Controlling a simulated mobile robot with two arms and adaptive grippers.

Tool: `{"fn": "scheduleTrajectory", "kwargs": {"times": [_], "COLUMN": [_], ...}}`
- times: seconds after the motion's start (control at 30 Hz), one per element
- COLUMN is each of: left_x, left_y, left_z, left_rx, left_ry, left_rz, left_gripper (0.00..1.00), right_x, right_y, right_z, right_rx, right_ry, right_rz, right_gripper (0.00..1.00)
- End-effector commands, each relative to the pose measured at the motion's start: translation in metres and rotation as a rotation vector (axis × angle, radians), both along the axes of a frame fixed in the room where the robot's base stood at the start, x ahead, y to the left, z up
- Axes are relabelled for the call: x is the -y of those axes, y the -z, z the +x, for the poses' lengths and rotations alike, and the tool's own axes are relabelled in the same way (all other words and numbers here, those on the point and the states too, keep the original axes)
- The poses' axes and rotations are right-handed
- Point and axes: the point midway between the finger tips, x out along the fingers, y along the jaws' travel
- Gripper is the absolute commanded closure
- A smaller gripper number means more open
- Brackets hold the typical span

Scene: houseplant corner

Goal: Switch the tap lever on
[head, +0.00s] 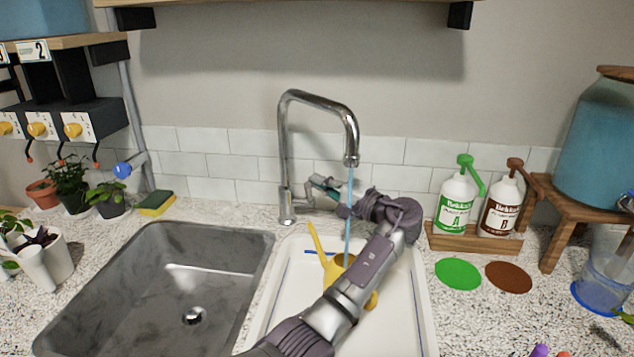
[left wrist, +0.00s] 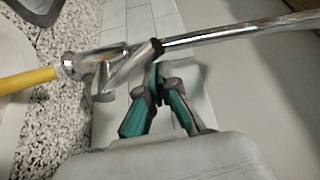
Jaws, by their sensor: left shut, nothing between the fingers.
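The chrome tap (head: 284,150) stands behind the sink with its spout arched to the right. A blue stream of water (head: 349,205) runs from its spout down to a yellow watering can (head: 334,268). The tap lever (head: 307,197) is a short chrome piece low on the tap's right side, partly hidden by my gripper. My left gripper (head: 322,184) is shut and empty beside the lever. In the left wrist view, its teal fingertips (left wrist: 158,72) are together right at the chrome lever (left wrist: 130,70); whether they touch is unclear. My right gripper is not in view.
The watering can stands in a white tray (head: 425,315), partly hidden by my arm. A grey sink basin (head: 130,285) lies to the left. Two pump bottles, A (head: 456,203) and B (head: 501,207), stand at right. Potted plants (head: 68,180) and a sponge (head: 157,203) are at left.

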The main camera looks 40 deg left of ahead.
Motion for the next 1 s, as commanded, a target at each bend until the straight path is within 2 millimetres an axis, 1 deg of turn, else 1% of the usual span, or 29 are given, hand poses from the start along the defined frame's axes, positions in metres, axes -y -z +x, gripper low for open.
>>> {"fn": "scheduleTrajectory", "kwargs": {"times": [0.07, 0.17, 0.27, 0.5, 0.6, 0.7, 0.8, 1.0], "left_x": [0.0, 0.001, 0.009, 0.05, 0.064, 0.072, 0.076, 0.076], "left_y": [0.0, 0.0, 0.001, 0.003, 0.004, 0.004, 0.004, 0.004], "left_z": [0.0, 0.0, 0.0, -0.001, -0.001, -0.001, -0.002, -0.002], "left_rx": [0.0, 0.0, 0.0, -0.001, -0.001, -0.001, -0.001, 0.0], "left_ry": [0.0, 0.001, 0.002, 0.002, 0.003, 0.001, 0.001, 0.0], "left_rz": [0.0, 0.0, 0.0, -0.001, -0.001, 0.0, 0.001, 0.001], "left_gripper": [1.0, 1.0, 1.0, 1.0, 1.0, 1.0, 1.0, 1.0], "right_x": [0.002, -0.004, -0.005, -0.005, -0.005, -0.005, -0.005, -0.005], "right_y": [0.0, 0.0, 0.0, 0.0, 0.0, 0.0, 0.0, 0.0], "right_z": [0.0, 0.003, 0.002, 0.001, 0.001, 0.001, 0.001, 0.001], "right_rx": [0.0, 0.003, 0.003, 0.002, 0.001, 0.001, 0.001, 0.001], "right_ry": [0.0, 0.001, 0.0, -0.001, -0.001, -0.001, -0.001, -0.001], "right_rz": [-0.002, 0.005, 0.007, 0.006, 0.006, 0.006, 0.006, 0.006], "right_gripper": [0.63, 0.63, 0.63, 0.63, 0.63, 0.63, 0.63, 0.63]}}
